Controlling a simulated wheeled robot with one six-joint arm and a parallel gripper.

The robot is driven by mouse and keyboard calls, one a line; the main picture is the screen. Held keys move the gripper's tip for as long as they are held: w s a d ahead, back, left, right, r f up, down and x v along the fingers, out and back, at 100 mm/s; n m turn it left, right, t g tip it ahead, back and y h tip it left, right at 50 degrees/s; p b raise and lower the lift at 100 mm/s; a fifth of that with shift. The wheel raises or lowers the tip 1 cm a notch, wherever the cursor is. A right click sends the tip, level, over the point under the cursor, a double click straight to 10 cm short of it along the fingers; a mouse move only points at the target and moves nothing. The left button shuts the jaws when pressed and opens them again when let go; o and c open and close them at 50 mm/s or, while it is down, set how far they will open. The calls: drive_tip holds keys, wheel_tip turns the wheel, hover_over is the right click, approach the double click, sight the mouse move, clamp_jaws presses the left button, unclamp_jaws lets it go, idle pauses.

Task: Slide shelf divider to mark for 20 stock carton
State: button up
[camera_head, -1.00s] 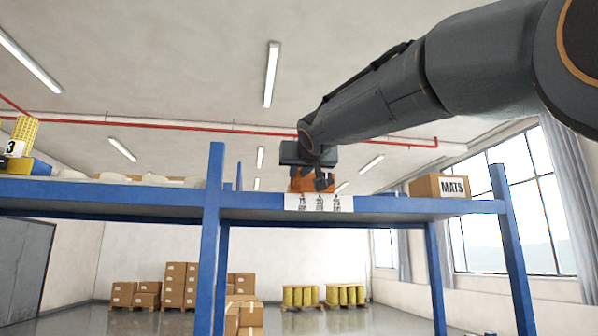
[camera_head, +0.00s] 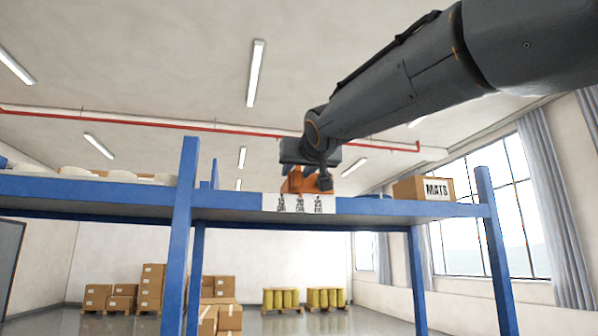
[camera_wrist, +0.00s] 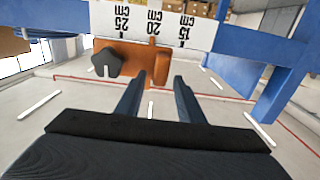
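The orange shelf divider (camera_head: 296,183) stands on the blue shelf (camera_head: 230,203), just behind the white mark strip (camera_head: 268,203). The wrist view, which is upside down, shows the divider (camera_wrist: 140,56) with a black star knob (camera_wrist: 108,62) on its left side. The strip (camera_wrist: 135,22) reads 15, 20 and 25 cm; the divider's narrow right part is near the 20 mark, exact alignment unclear. My gripper (camera_wrist: 157,80) is open, its two fingers apart on either side of that narrow part. I cannot tell whether either finger touches it.
A MATS carton (camera_head: 425,188) stands at the shelf's right end. A blue upright post (camera_head: 181,230) rises left of the divider. Pale items (camera_head: 110,176) lie on the left shelf bay. Cartons (camera_head: 150,290) and yellow drums (camera_head: 282,298) stand on the floor behind.

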drive_tip(key=b+v, duration=0.4)
drive_tip(key=v, duration=0.3)
drive_tip(key=shift+s, duration=0.4)
drive_tip(key=shift+d, duration=0.1)
